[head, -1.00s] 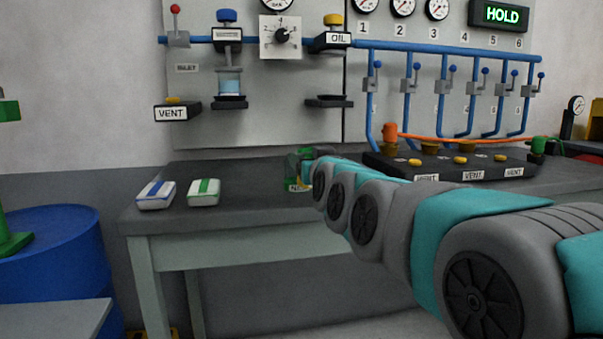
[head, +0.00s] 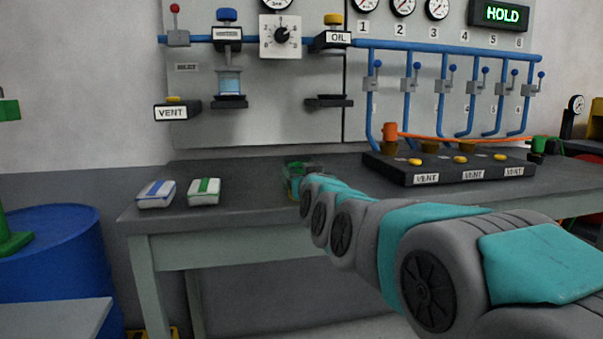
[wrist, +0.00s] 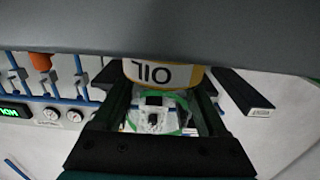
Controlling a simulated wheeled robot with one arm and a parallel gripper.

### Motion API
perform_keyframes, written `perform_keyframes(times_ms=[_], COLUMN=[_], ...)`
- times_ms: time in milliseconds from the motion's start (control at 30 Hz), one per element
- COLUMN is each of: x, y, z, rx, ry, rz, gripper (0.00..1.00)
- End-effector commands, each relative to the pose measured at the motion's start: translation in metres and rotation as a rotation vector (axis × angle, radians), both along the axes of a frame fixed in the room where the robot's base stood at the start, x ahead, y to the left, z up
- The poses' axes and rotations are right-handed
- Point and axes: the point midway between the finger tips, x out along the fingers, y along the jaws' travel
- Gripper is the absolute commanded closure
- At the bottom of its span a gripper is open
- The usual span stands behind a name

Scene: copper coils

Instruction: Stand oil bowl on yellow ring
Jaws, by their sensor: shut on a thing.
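The oil bowl (wrist: 162,76) shows in the wrist view, with a yellow band and an OIL label that reads upside down there. My gripper (wrist: 158,108) is shut on it, with a dark finger on each side. A clear part with green edging and a small black piece shows between the fingers. In the head view my gripper (head: 300,180) is small and partly hidden by my arm, low over the table; whether the bowl touches the table cannot be told. I cannot single out a yellow ring. The OIL station (head: 331,38) has a dark shelf (head: 329,100) below it.
The table (head: 240,215) carries a blue-striped pack (head: 156,195) and a green-striped pack (head: 204,191) at its left. A black VENT block (head: 450,166) with an orange plug (head: 390,131) stands right. Pipes and valves line the wall. A blue barrel (head: 60,250) is left.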

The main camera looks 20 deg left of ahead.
Motion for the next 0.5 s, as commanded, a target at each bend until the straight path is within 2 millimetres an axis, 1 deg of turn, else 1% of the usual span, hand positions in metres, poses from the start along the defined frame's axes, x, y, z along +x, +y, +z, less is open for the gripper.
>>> perform_keyframes(times_ms=[167, 200, 400, 500], x=[0.0001, 0.0001, 0.0000, 0.0000], y=[-0.0002, -0.0002, -0.0001, -0.0001], z=[-0.0038, -0.0034, -0.0028, -0.0028], rx=[0.000, 0.000, 0.001, 0.001], ry=[0.000, 0.000, 0.001, 0.001], rz=[0.000, 0.000, 0.000, 0.000], gripper=[0.87, 0.22, 0.00, 0.00])
